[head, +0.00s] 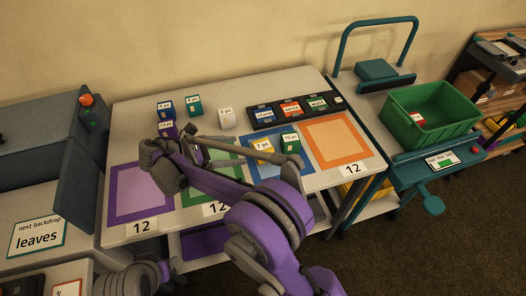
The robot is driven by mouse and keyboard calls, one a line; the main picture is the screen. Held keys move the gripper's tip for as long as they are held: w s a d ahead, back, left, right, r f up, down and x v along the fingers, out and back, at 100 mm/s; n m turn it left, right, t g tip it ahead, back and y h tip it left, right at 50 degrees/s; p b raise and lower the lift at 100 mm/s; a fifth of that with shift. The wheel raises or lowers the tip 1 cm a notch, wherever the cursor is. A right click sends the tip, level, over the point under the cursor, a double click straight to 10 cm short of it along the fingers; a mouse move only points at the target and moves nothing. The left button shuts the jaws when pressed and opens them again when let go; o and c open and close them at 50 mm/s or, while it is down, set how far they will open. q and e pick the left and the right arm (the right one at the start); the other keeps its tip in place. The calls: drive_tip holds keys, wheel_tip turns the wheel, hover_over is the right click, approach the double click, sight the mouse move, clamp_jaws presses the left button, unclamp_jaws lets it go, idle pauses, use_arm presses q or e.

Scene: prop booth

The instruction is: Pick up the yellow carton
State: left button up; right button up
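The yellow carton (263,146), with a white number label, stands upright on the blue-framed square of the table. A green carton (290,139) stands close to its right. My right arm reaches in from the bottom and folds across the table. My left gripper is not visible; only a part of my arm shows at the bottom left.
Blue (165,107), teal (194,105), white (227,119) and purple (164,130) cartons stand at the back left. A black panel (262,123) with coloured labels lies behind. The orange-framed square (338,140) is empty. A green crate (446,105) stands on the cart at right.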

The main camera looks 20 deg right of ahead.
sight(260, 147)
drive_tip(key=x, duration=0.4)
drive_tip(key=shift+d+f, duration=0.1)
drive_tip(key=shift+d, duration=0.3)
drive_tip(key=x, duration=0.5)
drive_tip(key=shift+w+d+r, duration=0.15)
drive_tip(key=shift+d+r, duration=0.05)
drive_tip(key=shift+r, duration=0.05)
drive_tip(key=c, duration=1.5)
